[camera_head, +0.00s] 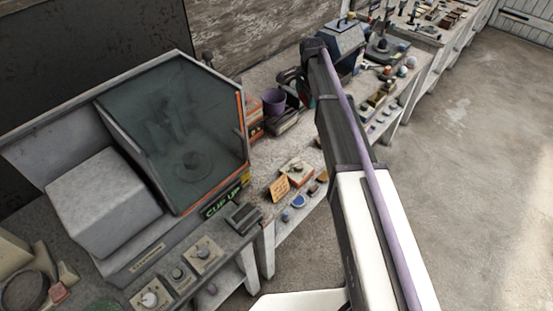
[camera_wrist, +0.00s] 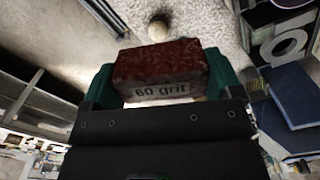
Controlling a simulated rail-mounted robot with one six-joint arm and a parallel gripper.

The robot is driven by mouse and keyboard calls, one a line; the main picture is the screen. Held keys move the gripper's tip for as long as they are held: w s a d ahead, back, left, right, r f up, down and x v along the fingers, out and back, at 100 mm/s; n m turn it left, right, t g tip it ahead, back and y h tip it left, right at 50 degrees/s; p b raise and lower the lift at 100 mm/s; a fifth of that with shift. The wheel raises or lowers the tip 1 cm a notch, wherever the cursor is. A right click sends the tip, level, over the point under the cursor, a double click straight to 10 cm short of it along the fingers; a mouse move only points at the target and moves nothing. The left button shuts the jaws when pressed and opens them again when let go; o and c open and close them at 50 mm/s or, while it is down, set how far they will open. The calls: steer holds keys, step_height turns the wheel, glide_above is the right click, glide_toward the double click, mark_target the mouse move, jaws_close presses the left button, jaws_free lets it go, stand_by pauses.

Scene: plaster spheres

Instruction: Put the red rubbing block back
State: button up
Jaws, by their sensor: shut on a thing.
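The red rubbing block (camera_wrist: 162,62) is dark red with a grey face lettered "60 grit". My gripper (camera_wrist: 163,84) is shut on it, with a green finger at each side in the wrist view. The block's far side is hidden. In the head view my arm reaches away over the workbench (camera_head: 262,190); its end is small and dark there, and I cannot make out the block in it.
A pale ball (camera_wrist: 158,28) shows beyond the block in the wrist view, with blue flat pieces (camera_wrist: 292,95) at right. In the head view a glass-fronted cabinet (camera_head: 180,130), a purple cup (camera_head: 273,101) and small items crowd the bench. The floor (camera_head: 455,150) at right is clear.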

mark_target(303, 155)
steer(key=s+f+n+b, duration=0.1)
steer(key=f+b, duration=0.6)
steer(key=f, duration=0.1)
steer(key=s+f+n+b, duration=0.1)
steer(key=f+n+b, duration=0.1)
steer(key=f+b, duration=0.6)
steer(key=s+f+n+b, duration=0.1)
steer(key=f+b, duration=0.7)
steer(key=shift+s+f, duration=0.25)
steer(key=shift+f, duration=0.05)
steer(key=shift+r, duration=0.3)
steer(key=shift+c, duration=0.5)
steer(key=shift+f, duration=0.2)
steer(key=o, duration=1)
steer(key=shift+c, duration=0.2)
steer(key=shift+r, duration=0.1)
step_height(303, 155, up, 12)
steer(key=r+p, duration=0.1)
steer(key=p, duration=1.2)
steer(key=s+n, duration=0.9)
steer(key=s, duration=2)
steer(key=shift+s+f+n+b, duration=0.35)
steer(key=shift+s+f+n, duration=0.05)
